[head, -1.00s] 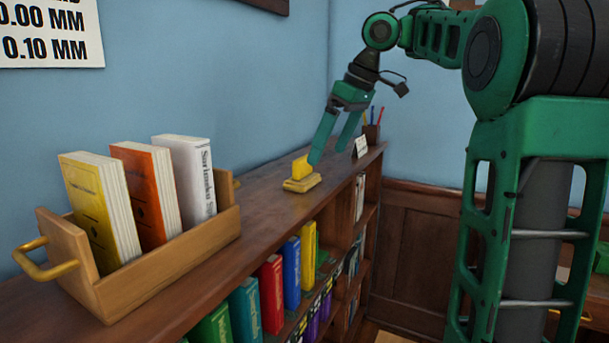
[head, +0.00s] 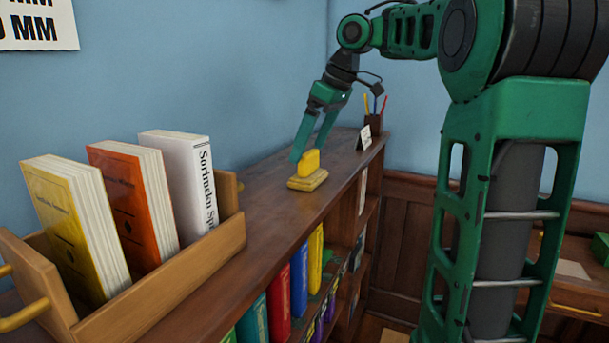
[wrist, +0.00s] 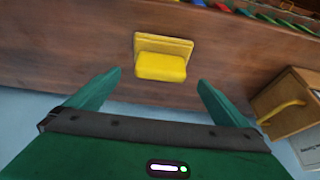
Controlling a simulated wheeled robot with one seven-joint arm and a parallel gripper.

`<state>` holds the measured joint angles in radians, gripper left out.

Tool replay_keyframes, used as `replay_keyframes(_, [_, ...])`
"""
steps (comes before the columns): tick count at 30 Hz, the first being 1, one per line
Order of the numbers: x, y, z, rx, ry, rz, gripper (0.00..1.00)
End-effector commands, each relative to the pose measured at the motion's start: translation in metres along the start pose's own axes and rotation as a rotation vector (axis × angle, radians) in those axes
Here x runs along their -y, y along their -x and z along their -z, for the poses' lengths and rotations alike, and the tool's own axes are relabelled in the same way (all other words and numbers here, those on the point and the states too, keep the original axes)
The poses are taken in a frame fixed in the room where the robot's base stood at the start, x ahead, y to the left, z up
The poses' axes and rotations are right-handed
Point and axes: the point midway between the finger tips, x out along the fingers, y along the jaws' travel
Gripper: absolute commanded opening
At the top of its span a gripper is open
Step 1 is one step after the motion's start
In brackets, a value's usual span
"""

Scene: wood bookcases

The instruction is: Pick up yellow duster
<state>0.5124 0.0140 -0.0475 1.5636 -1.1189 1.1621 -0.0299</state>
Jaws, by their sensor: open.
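The yellow duster (head: 309,165) sits on top of the wooden bookcase. It has a flat base and a raised yellow block on top. My gripper (head: 306,156) is open, its green fingers angled down just behind and above the duster in the head view. In the wrist view the duster (wrist: 162,58) lies ahead of the gap between the two spread fingers (wrist: 160,82). Nothing is between the fingers that I can see clearly as held.
A wooden crate (head: 190,265) with a yellow, an orange and a white book stands on the bookcase at left. A pen holder (head: 374,124) and a small white card (head: 364,138) stand at the far end. The blue wall (head: 200,80) runs behind. Bookcase top (head: 265,200) between crate and duster is clear.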

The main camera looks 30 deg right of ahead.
Motion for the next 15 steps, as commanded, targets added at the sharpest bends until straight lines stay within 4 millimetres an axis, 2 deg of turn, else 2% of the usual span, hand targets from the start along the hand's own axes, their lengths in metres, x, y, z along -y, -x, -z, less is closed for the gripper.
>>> replay_keyframes(3, [-0.001,-0.010,-0.001,0.001,-0.003,0.000,1.00])
replay_keyframes(11, [-0.001,-0.021,-0.003,0.003,-0.003,-0.001,1.00])
replay_keyframes(15, [-0.001,-0.036,-0.004,0.003,-0.003,0.000,1.00])
